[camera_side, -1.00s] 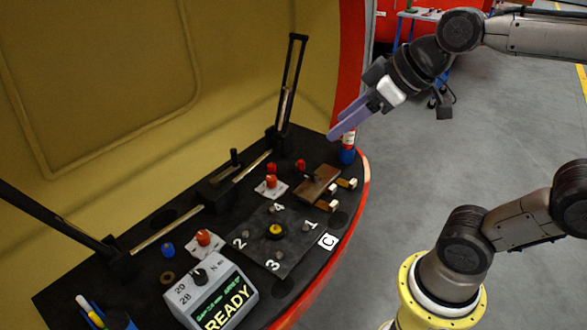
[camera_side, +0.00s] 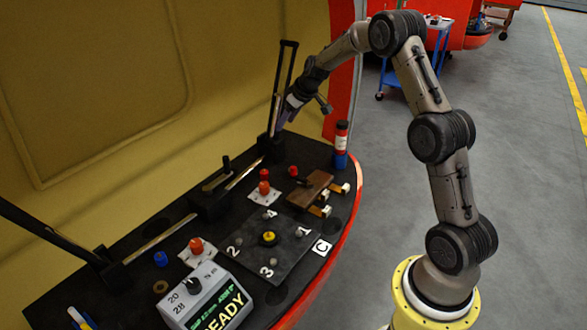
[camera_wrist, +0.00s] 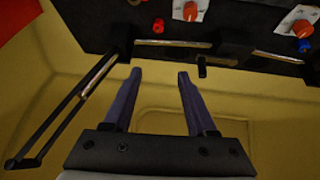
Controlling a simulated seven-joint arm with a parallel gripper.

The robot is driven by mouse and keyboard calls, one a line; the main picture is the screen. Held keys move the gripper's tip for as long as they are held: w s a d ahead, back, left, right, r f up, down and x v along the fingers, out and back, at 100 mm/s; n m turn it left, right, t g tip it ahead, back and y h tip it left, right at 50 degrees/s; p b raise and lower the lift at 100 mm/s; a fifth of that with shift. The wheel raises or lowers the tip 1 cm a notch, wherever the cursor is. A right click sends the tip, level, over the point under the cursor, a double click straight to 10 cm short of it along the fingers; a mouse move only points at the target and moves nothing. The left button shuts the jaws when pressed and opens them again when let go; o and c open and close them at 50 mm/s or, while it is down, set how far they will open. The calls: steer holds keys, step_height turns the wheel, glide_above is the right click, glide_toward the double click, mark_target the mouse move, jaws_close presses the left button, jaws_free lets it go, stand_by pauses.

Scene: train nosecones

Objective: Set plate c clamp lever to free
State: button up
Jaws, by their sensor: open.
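Plate C is the dark square plate (camera_side: 255,262) with numbers 1 to 4 and a yellow-topped knob (camera_side: 269,238) in its middle; a white C label (camera_side: 321,247) is beside it. Two orange knobs on white cards stand near it, one behind (camera_side: 264,188) and one at its left (camera_side: 196,245). I cannot tell which part is the clamp lever. My gripper (camera_wrist: 159,75) is open and empty, with purple fingers. In the side view it is above the back of the bench, beside the tall black frame, away from the plate; its fingertips are partly hidden there.
The tall black frame (camera_side: 289,70) stands close to my gripper; in the wrist view it is at the left (camera_wrist: 72,108). A short black post (camera_side: 226,163) is on the rail. A brown block (camera_side: 310,190), a red-and-blue bottle (camera_side: 341,145) and a READY box (camera_side: 205,300) sit around the plate.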

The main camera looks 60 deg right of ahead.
steer(key=m+g, duration=0.1)
steer(key=g, duration=0.1)
glide_toward(294, 168)
steer(key=shift+t, duration=0.3)
steer(key=x, duration=1)
steer(key=shift+d+f, duration=0.1)
steer(key=shift+f, duration=0.05)
steer(key=shift+c, duration=0.3)
steer(key=shift+s, duration=0.1)
jaws_close()
